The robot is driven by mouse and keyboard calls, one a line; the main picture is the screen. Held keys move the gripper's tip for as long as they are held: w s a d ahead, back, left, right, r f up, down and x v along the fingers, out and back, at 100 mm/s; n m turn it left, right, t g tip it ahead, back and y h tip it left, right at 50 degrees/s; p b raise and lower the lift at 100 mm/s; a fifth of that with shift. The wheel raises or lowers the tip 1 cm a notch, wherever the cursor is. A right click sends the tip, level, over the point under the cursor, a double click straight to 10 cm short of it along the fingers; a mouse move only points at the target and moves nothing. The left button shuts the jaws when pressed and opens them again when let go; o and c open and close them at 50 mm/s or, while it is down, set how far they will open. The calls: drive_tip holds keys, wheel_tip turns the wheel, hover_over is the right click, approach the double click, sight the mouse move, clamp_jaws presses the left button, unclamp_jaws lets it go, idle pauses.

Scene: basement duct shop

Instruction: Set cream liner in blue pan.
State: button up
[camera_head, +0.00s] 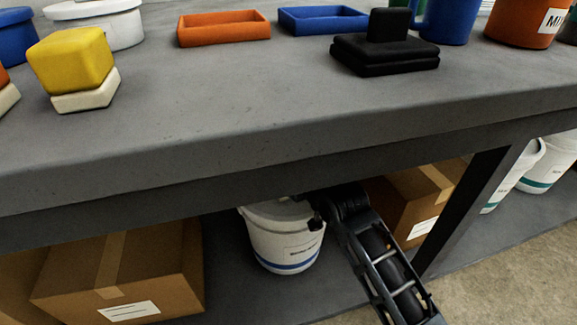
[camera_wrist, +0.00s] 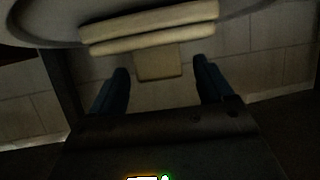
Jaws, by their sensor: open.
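A cream two-layered piece with a knob, which looks like the cream liner (camera_wrist: 150,36), shows at the top of the wrist view. It seems to lie on a round, pale surface. My gripper (camera_wrist: 160,68) is open, with one dark finger on each side of the knob and gaps between. In the head view my gripper is mostly hidden below the bench edge, by a white bucket. I cannot make out the cream piece there. The blue pan (camera_head: 322,20) is a shallow, empty-looking rectangular tray at the back of the bench top.
The bench (camera_head: 230,110) overhangs my arm. A white bucket (camera_head: 282,240) and cardboard boxes (camera_head: 120,270) stand on the lower shelf. On top are an orange pan (camera_head: 224,30), a black knobbed block (camera_head: 385,52) and a yellow block (camera_head: 72,58) on a cream slab (camera_head: 88,95).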

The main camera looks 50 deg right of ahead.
drive_tip(key=p+v, duration=0.2)
drive_tip(key=v, duration=0.7)
drive_tip(key=shift+s+a, duration=0.1)
drive_tip(key=shift+s, duration=0.05)
drive_tip(key=s+a+r+n+t+y, duration=0.1)
drive_tip(key=s+a+n+t+y, duration=0.1)
drive_tip(key=s+a, duration=1.3)
drive_tip(key=s+n+y, duration=0.1)
drive_tip(key=s, duration=0.3)
drive_tip(key=shift+s+r+n+y, duration=0.2)
drive_tip(key=shift+r+n+y, duration=0.1)
drive_tip(key=shift+y, duration=0.1)
drive_tip(key=shift+n+t+y, duration=0.3)
drive_tip(key=shift+n+y, duration=0.3)
drive_tip(key=shift+y, duration=0.2)
drive_tip(key=s+a+r, duration=0.1)
drive_tip(key=s, duration=0.1)
drive_tip(key=s+a+r, duration=0.1)
drive_tip(key=s+r, duration=0.1)
drive_tip(key=s+a+r, duration=0.1)
drive_tip(key=s, duration=0.1)
drive_tip(key=shift+s+r, duration=0.45)
